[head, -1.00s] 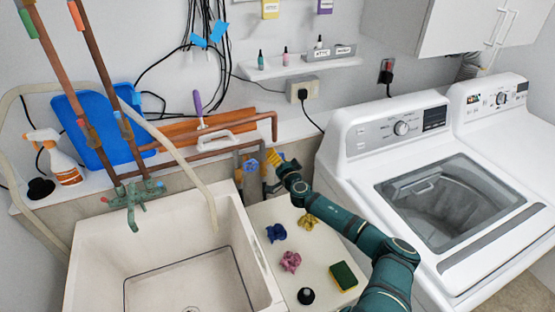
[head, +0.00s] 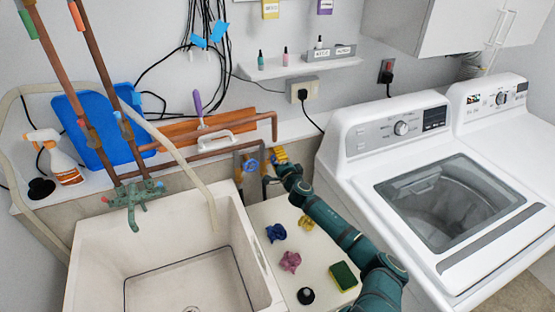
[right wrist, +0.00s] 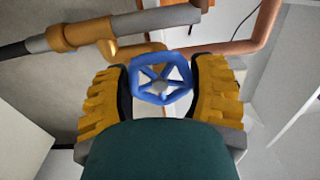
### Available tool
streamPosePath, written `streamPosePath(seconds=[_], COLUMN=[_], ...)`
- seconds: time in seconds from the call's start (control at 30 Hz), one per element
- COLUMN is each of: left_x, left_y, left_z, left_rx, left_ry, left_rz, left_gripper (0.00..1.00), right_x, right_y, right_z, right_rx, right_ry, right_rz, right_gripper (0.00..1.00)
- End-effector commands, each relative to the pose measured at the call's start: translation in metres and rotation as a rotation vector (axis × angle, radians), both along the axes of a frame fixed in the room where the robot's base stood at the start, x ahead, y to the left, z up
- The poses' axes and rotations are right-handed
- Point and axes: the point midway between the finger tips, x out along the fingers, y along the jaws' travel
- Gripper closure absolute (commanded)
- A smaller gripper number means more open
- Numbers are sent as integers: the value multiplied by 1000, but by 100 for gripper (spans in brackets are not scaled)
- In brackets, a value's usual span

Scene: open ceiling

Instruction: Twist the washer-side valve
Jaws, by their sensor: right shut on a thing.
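In the right wrist view, a blue spoked valve wheel (right wrist: 160,80) sits between the yellow-padded fingers of my right gripper (right wrist: 162,88), which is shut on it. In the head view, my right gripper (head: 281,157) is at the wall pipes between the sink and the washer, and its fingers hide what they hold. A blue valve wheel (head: 251,165) shows just left of it; I cannot tell whether this is the same wheel. The white washer (head: 395,135) stands to the right. My left gripper is not in view.
The sink (head: 185,250) is at left, with copper pipes (head: 200,160) above it. On the counter (head: 265,213) below my right arm lie colored crumpled pieces, a sponge (head: 343,276) and a black knob-like thing (head: 306,296). The washer's edge is close to my arm.

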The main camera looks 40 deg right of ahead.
Motion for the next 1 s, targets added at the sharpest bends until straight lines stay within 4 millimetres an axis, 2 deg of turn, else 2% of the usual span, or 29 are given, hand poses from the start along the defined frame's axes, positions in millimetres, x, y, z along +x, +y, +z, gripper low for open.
streamPosePath(seconds=[0.47, 0.5, 0.57, 0.6, 0.87, 1.0], left_x=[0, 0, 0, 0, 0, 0], left_y=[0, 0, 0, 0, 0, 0], left_z=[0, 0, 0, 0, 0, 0], left_rx=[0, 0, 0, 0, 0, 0], left_ry=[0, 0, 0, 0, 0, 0], left_rz=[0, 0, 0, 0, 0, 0], left_gripper=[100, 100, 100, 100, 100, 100], right_x=[0, 0, 0, 0, 0, -6], right_y=[1, 1, 1, 0, 0, 1], right_z=[-3, -3, -3, -3, -1, -1], right_rx=[19, 19, 19, 17, 15, 15], right_ry=[-1, -1, -1, -1, -3, -3], right_rz=[0, 0, 0, 0, -1, -2], right_gripper=[76, 30, 9, 5, 5, 5])
